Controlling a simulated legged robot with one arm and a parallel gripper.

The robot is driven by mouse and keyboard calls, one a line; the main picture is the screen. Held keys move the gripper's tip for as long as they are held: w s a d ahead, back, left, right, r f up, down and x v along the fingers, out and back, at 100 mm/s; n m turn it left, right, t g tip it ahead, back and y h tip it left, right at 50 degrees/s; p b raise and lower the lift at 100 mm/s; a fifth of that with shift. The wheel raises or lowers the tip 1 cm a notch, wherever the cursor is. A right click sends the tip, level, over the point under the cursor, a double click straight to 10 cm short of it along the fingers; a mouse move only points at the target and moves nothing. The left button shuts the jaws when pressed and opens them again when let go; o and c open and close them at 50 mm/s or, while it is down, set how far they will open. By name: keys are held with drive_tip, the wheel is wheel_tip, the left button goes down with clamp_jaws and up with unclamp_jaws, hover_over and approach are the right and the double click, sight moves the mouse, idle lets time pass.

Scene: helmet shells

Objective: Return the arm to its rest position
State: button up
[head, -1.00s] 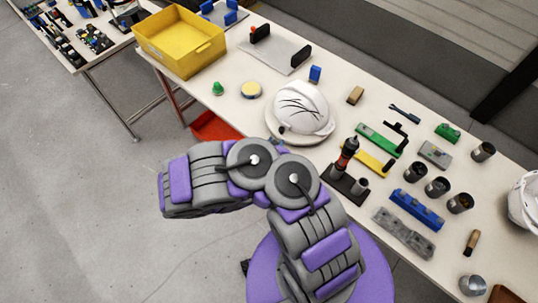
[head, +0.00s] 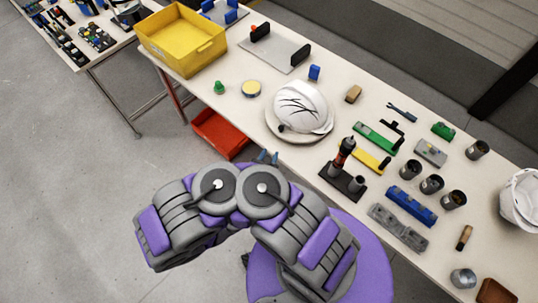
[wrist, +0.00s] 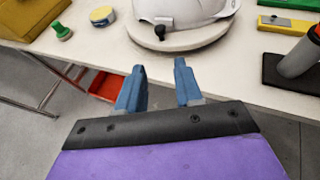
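My gripper (wrist: 158,88) shows in the wrist view with its two blue fingers spread apart and nothing between them. It is off the front edge of the workbench (head: 225,106), over the floor side. A white helmet shell (head: 303,105) with black lines sits on a round pale stand on the bench, beyond the gripper. Its lower part also shows at the top of the wrist view (wrist: 185,8).
A yellow bin (head: 181,41) stands at the bench's left end. A red bin (head: 220,134) is below the bench. Several tools, cups (head: 432,184) and blocks cover the right side, with another white helmet (head: 522,200) at the far right. Open floor (head: 70,180) lies at left.

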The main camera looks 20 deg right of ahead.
idle(0.5)
drive_tip(key=w+d+r+m+h+b, duration=0.25)
drive_tip(key=w+r+m, duration=0.2)
drive_tip(key=r, duration=0.35)
drive_tip(key=s+d+r+m+g+h+b, duration=0.1)
drive_tip(key=s+d+r+m+g+h, duration=0.1)
drive_tip(key=s+d+r+m+g, duration=0.45)
drive_tip(key=s+d+r+m+g+h+b, duration=0.2)
drive_tip(key=s+d+r+m+g+h, duration=0.15)
drive_tip(key=r+m, duration=0.55)
drive_tip(key=s+a+m+g+y+b, duration=0.25)
drive_tip(key=s+m+g+y, duration=0.35)
drive_tip(key=s, duration=0.6)
drive_tip(key=s+a+m+t+y+b, duration=0.1)
drive_tip(key=s+a+y, duration=0.3)
drive_tip(key=a, duration=0.3)
drive_tip(key=s+a+m+t+y+b, duration=0.1)
drive_tip(key=s+a+t+y+b, duration=0.1)
drive_tip(key=a+y, duration=0.4)
drive_tip(key=shift+s+a+r+t+y, duration=0.3)
drive_tip(key=shift+s+a+r, duration=0.05)
drive_tip(key=shift+s+a, duration=0.55)
